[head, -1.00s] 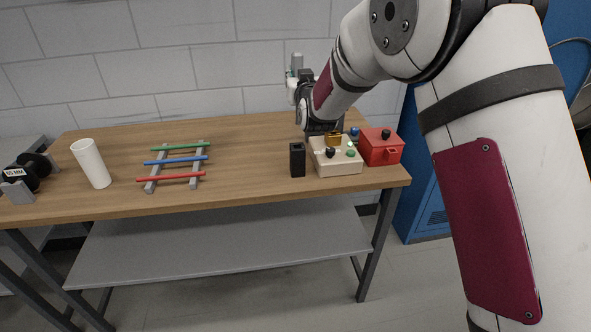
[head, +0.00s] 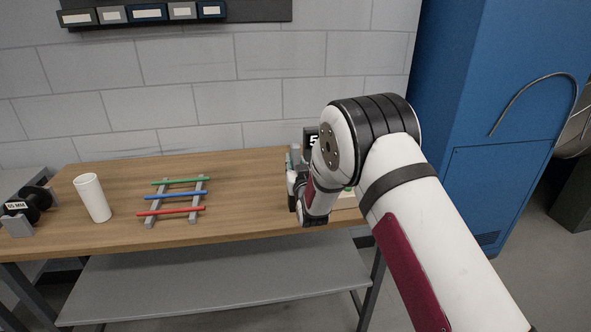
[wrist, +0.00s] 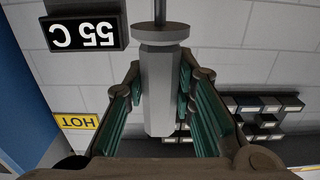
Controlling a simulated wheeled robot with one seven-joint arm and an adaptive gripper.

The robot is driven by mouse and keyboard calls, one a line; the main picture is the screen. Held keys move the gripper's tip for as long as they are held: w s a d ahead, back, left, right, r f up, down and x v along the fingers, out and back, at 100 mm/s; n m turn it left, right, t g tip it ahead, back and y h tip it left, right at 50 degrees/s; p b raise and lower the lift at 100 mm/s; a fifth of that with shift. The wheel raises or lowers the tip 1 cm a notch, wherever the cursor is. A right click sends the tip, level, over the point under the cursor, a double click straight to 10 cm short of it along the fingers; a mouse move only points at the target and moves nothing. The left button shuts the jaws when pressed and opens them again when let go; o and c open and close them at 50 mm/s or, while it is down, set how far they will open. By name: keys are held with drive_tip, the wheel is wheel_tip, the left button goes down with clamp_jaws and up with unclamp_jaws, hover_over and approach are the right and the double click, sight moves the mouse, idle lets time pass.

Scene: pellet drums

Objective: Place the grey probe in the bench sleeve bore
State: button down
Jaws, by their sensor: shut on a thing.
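The grey probe (wrist: 158,85) is a faceted grey body with a wider collar and a thin stem running off the top of the wrist view. My gripper (wrist: 161,100) is shut on its body, with green pads on both sides. The wrist picture is upside down against the wall signs, so the stem points downward. In the head view my gripper (head: 293,166) is above the right part of the bench, partly behind my arm. I cannot make out the sleeve bore; my arm covers most of that bench area.
A cream box (head: 347,201) shows partly behind my arm. A rack with green, blue and red rods (head: 176,195) and a white cylinder (head: 93,198) stand to the left on the wooden bench (head: 240,215). A blue cabinet (head: 490,130) is at right.

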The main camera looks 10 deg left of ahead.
drive_tip(key=shift+f, duration=1.25)
drive_tip(key=c, duration=1.3)
unclamp_jaws()
drive_tip(key=shift+c, duration=0.2)
drive_tip(key=v, duration=1.3)
drive_tip(key=shift+s+r, duration=0.3)
drive_tip(key=shift+s, duration=0.15)
